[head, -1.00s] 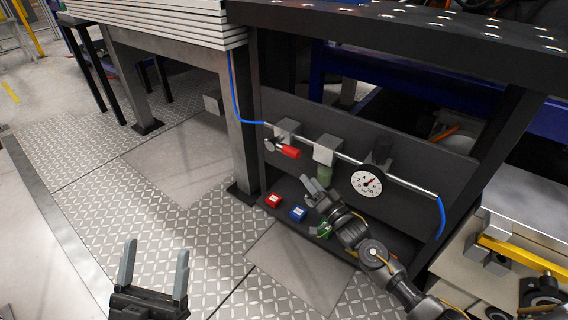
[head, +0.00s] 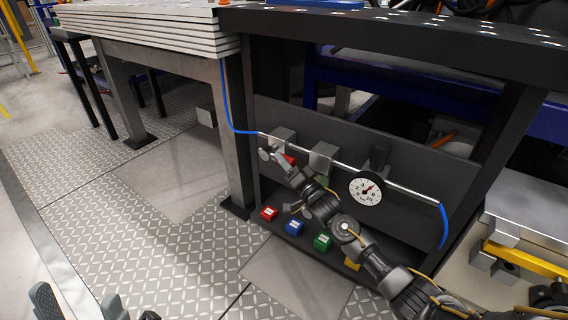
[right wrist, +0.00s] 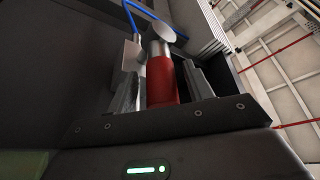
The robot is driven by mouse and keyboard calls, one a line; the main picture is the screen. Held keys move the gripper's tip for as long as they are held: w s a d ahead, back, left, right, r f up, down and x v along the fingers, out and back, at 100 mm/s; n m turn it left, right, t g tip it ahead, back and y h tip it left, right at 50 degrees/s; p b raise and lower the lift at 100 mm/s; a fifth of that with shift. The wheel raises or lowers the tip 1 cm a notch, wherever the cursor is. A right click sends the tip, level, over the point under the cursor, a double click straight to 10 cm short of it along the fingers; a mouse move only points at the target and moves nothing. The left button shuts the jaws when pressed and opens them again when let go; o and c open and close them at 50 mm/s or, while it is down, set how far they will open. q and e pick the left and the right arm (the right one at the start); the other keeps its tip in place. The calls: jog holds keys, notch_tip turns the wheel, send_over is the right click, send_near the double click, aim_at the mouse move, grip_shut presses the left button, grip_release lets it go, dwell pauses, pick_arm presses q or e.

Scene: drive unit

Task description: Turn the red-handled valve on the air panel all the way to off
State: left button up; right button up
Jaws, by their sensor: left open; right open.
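The air panel (head: 415,165) is a dark upright plate under the bench with a silver pipe across it. The valve's red handle (head: 289,160) shows at the pipe's left end, partly hidden by my right gripper (head: 280,166). In the right wrist view the red handle (right wrist: 162,82) stands between the two open fingers of my right gripper (right wrist: 160,88). I cannot tell whether either finger touches it. The valve's silver stem (right wrist: 160,40) shows beyond the handle. My left gripper (head: 78,302) is open and empty at the bottom left, cut by the frame edge, far from the panel.
A round gauge (head: 366,190) and a grey block (head: 322,158) sit on the pipe right of the valve. Red (head: 268,213), blue (head: 294,226), green (head: 323,242) and yellow (head: 352,262) blocks line the panel's lower ledge. A bench leg (head: 238,140) stands close left.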

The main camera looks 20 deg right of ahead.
jog(key=shift+w+a+r, duration=0.15)
jog(key=shift+w+a, duration=0.05)
jog(key=shift+w, duration=0.3)
grip_shut()
